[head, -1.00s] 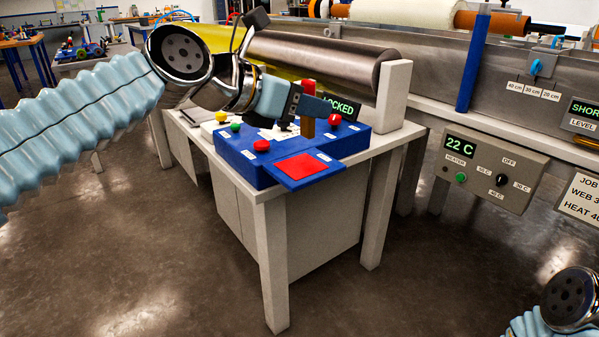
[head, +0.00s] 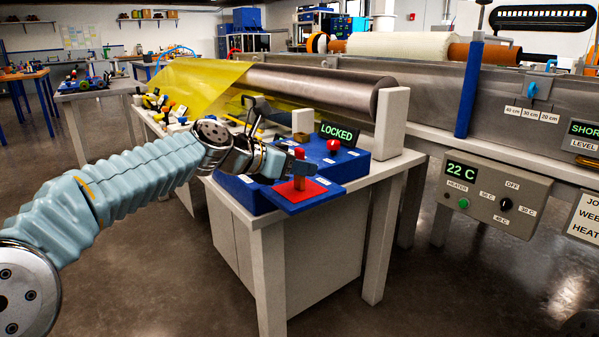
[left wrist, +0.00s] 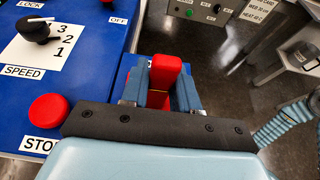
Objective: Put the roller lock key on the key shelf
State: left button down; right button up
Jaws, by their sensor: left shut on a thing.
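The roller lock key (head: 299,168) is a small red upright piece. My left gripper (head: 297,165) is shut on it, with a dark blue finger on either side. The left wrist view also shows the red key (left wrist: 166,67) between the fingers. The key shelf (head: 316,190) is a blue plate with a red square, jutting from the front of the blue control box. The key is over the red square. Whether its lower end touches the shelf, I cannot tell. My right gripper is not in view.
A speed knob (left wrist: 37,29) and red stop button (left wrist: 49,112) lie left of the fingers. A white end post (head: 391,125) stands behind.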

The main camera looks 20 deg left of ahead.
pick_arm(q)
jog(key=shift+f, duration=0.2)
jog(key=c, duration=0.8)
grip_release()
jog(key=shift+r, duration=0.1)
jog(key=shift+c, duration=0.2)
jog(key=shift+r, duration=0.2)
jog(key=v, duration=1.2)
jog(key=shift+p, duration=0.45)
jog(key=shift+f, duration=0.15)
